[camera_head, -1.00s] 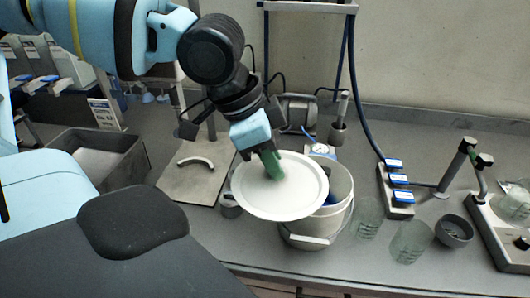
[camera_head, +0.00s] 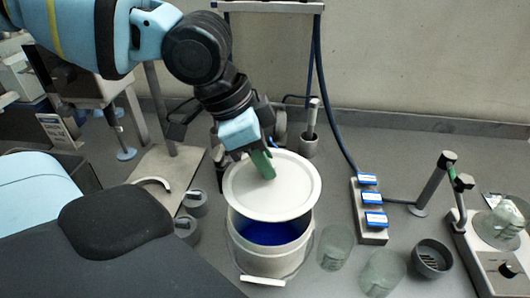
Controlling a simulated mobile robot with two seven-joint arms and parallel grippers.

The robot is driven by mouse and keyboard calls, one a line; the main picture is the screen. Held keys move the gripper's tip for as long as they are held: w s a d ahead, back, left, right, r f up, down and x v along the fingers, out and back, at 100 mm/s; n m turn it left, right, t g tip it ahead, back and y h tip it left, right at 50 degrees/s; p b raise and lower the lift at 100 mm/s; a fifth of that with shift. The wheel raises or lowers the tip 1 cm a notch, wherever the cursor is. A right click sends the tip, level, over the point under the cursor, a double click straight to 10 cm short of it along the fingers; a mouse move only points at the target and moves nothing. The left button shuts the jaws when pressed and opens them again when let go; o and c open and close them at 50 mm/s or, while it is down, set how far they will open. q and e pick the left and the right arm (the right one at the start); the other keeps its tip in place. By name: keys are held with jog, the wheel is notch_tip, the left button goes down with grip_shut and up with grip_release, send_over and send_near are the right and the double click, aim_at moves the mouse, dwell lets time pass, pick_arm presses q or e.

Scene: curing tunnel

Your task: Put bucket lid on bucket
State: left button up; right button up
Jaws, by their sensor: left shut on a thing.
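The white bucket (camera_head: 262,257) stands on the grey bench, open at the top, with blue contents visible inside. Its handle hangs at the front. The round white bucket lid (camera_head: 290,190) is above the bucket's far part, covering the back of the opening and leaving the front uncovered. My left gripper (camera_head: 262,165) is shut on the lid's green handle and holds the lid from above. Whether the lid touches the bucket's rim at the back is hidden. My right gripper is not in view.
Two clear glass beakers (camera_head: 334,247) and a dark bowl (camera_head: 432,257) stand right of the bucket. A strip with blue blocks (camera_head: 370,212) lies behind them. Small grey weights (camera_head: 195,203) stand left of the bucket. A machine is at far right.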

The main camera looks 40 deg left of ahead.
aim_at(257, 172)
pick_arm(q)
jog(key=shift+w+f+b, duration=0.1)
jog(key=shift+f+b, duration=0.35)
jog(key=shift+f, duration=0.5)
jog(key=shift+f+b, duration=0.5)
jog(key=shift+f, duration=0.3)
jog(key=shift+f+b, duration=0.45)
jog(key=shift+f, duration=0.7)
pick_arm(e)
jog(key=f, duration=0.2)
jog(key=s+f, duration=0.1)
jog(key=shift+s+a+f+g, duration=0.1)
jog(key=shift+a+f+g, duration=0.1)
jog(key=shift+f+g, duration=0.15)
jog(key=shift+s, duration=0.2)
pick_arm(q)
jog(key=shift+f, duration=0.3)
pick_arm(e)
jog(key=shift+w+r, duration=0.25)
pick_arm(q)
jog(key=shift+f, duration=0.3)
